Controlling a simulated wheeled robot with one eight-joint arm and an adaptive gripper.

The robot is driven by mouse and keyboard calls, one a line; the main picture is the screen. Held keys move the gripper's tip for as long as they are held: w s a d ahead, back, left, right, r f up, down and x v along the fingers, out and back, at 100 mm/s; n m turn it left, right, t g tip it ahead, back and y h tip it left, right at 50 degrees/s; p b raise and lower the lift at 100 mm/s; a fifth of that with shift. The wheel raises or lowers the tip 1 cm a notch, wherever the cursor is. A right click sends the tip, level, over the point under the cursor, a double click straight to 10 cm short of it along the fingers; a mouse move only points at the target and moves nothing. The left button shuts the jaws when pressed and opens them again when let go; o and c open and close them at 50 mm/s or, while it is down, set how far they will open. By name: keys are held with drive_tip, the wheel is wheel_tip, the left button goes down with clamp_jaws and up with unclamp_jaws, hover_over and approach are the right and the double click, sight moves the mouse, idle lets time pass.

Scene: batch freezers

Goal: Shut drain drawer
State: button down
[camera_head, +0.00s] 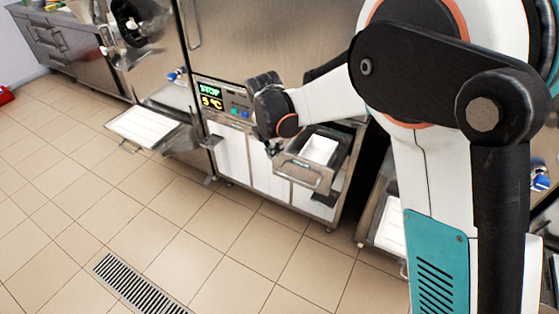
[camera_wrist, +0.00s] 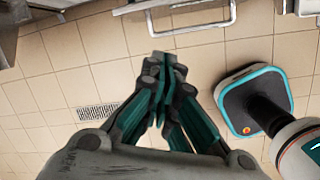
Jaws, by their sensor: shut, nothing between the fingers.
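A metal drain drawer (camera_head: 297,173) with a white inside sticks out from the front of the middle machine, low on its right side, so it is open. It has a bar handle on its front. My gripper (camera_head: 272,149) is just left of this drawer's front, pointing down, and looks apart from it, though the gap is hard to judge. In the wrist view, my gripper's teal and black fingers (camera_wrist: 163,62) are together with nothing between them. A metal bar handle (camera_wrist: 180,27) shows beyond the fingertips, near the top edge; I cannot tell for certain that it is this drawer's.
Another drawer or tray (camera_head: 147,125) with a white inside sticks out from the machine on the left. A control panel (camera_head: 222,99) reads STOP. A third white-bottomed tray (camera_head: 390,236) shows low at right, partly behind my arm. The tiled floor (camera_head: 190,230) in front is clear, with a floor grate (camera_head: 135,285).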

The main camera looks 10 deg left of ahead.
drive_tip(key=a+f+n, duration=0.5)
drive_tip(key=w+d+f+b, duration=0.3)
drive_tip(key=w+f+b, duration=0.2)
drive_tip(key=f, duration=0.4)
drive_tip(key=shift+w+f+b, duration=0.3)
drive_tip(key=shift+w+b, duration=0.1)
drive_tip(key=shift+w, duration=0.15)
drive_tip(key=p, duration=0.2)
hover_over(295, 149)
drive_tip(key=shift+d, duration=0.1)
drive_tip(key=shift+s, duration=0.1)
idle(0.3)
